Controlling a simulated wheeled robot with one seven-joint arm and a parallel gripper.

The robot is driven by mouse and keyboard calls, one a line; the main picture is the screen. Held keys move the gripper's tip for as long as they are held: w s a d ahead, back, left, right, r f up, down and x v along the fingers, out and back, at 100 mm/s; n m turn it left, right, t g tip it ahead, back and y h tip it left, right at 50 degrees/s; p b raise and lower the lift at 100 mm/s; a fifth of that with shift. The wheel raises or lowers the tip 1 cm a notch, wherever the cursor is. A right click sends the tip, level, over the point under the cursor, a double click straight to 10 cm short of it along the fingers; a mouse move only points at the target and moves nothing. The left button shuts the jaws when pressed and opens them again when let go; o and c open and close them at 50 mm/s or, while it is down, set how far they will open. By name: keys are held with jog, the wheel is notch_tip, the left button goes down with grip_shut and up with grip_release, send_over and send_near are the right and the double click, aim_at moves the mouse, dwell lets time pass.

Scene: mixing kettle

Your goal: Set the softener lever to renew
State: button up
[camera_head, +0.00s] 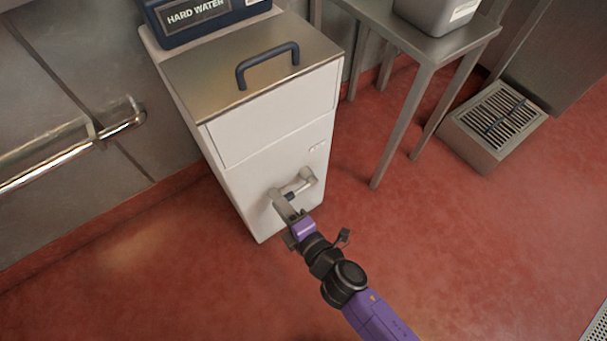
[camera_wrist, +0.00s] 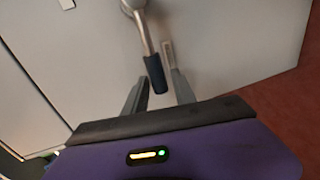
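The softener is a white cabinet (camera_head: 265,135) with a steel lid, standing on the red floor. Its lever (camera_head: 305,178) is on the lower front, a metal arm with a dark grip. In the wrist view the lever (camera_wrist: 144,32) slants down from its round pivot to the dark grip (camera_wrist: 155,74). My gripper (camera_head: 288,203) is at the lever in the head view. In the wrist view my gripper (camera_wrist: 158,82) is open, with the grip's end between its two fingers. Whether a finger touches it, I cannot tell. No renew marking is legible.
A dark box labelled "HARD WATER" (camera_head: 200,15) sits behind the lid, which has a dark handle (camera_head: 267,62). A steel table (camera_head: 445,47) stands to the right, beside a grated floor box (camera_head: 492,125). A wall rail (camera_head: 75,150) is at left. The floor in front is clear.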

jog(key=shift+o, duration=0.6)
jog(key=shift+a+r, duration=0.1)
jog(key=shift+r, duration=0.05)
jog(key=v, duration=0.7)
jog(key=shift+b, duration=0.3)
